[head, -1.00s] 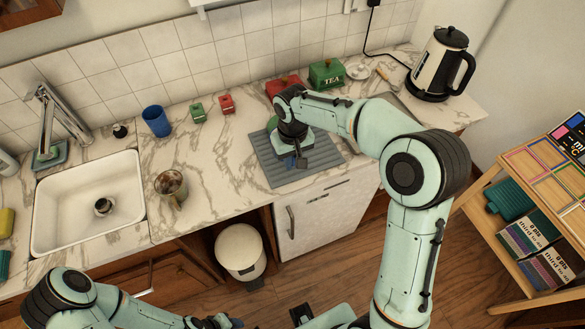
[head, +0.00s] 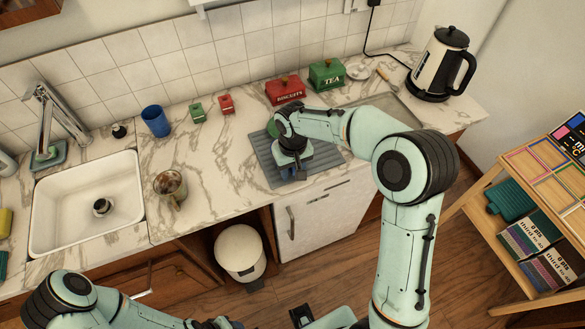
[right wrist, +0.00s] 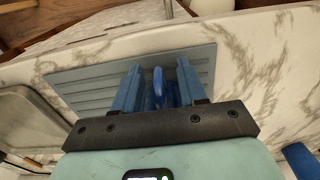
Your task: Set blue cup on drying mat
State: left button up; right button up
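My right gripper (head: 298,172) is low over the grey ribbed drying mat (head: 328,156), pointing down. I cannot tell whether the cup's base touches the mat; the gripper hides most of the cup in the head view. My left gripper (head: 218,323) is only partly in view at the bottom edge, and its fingers are unclear.
A second blue cup (head: 155,121) stands by the sink (head: 45,215). A metal mug (head: 170,187) is near the counter's front edge. Behind the mat are a red biscuits tin (head: 286,89) and a green tea tin (head: 326,74). A kettle (head: 440,65) stands at the right.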

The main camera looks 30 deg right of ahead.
jog(key=shift+r, duration=0.3)
notch_tip(320, 180, up, 12)
jog(key=shift+f+p, duration=0.1)
jog(key=shift+p, duration=0.65)
pick_arm(q)
jog(key=shift+w+r, duration=0.65)
jog(key=shift+r, duration=0.3)
jog(key=shift+s, duration=0.1)
pick_arm(e)
jog(key=shift+s+f, duration=0.1)
jog(key=shift+s, duration=0.05)
